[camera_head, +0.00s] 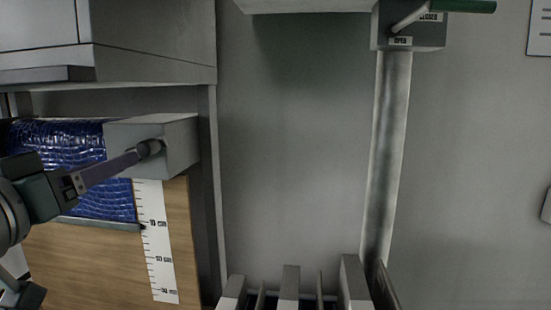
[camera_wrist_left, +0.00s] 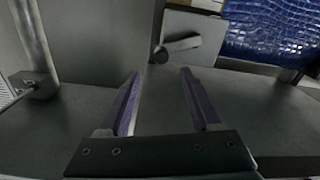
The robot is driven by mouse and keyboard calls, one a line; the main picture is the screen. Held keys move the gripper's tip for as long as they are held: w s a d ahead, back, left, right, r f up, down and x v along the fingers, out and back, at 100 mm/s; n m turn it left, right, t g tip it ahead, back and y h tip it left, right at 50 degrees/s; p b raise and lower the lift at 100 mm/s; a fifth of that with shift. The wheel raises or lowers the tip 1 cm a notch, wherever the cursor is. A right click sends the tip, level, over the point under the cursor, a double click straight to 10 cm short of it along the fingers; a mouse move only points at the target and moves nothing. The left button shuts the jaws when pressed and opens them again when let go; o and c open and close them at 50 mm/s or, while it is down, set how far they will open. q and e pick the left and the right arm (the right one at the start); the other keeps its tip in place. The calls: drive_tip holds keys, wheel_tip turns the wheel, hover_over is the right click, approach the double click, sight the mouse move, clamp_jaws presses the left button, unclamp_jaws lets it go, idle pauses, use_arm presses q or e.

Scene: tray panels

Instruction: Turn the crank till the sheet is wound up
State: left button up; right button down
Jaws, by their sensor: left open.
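The blue textured sheet (camera_head: 60,145) hangs at the left of the head view in front of a wooden board. Its lower bar (camera_head: 100,224) is near the 10 cm mark of a white ruler (camera_head: 158,245). The crank (camera_head: 150,147) is on a grey housing (camera_head: 182,142) at the sheet's upper right. My left gripper (camera_head: 135,157) points at the crank from the left. In the left wrist view, its two purple fingers (camera_wrist_left: 160,73) are apart with nothing between them. The crank (camera_wrist_left: 180,47) lies just beyond the fingertips; contact cannot be told. The sheet (camera_wrist_left: 265,30) also shows there.
A grey cabinet (camera_head: 110,40) overhangs the sheet. A lever with a green handle (camera_head: 470,6) sits on a box labelled OPEN and CLOSED above a vertical pipe (camera_head: 390,150). Upright slats (camera_head: 290,285) stand at the bottom. The grey wall between is clear.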

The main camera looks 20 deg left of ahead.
sight(142, 150)
use_arm(q)
drive_tip(key=p+x, duration=0.3)
drive_tip(key=x, duration=0.4)
drive_tip(key=shift+w+a+r, duration=0.15)
drive_tip(key=shift+w+a, duration=0.1)
drive_tip(key=shift+a, duration=0.05)
drive_tip(key=shift+w+a, duration=0.15)
drive_tip(key=shift+w, duration=0.5)
clamp_jaws()
idle(0.6)
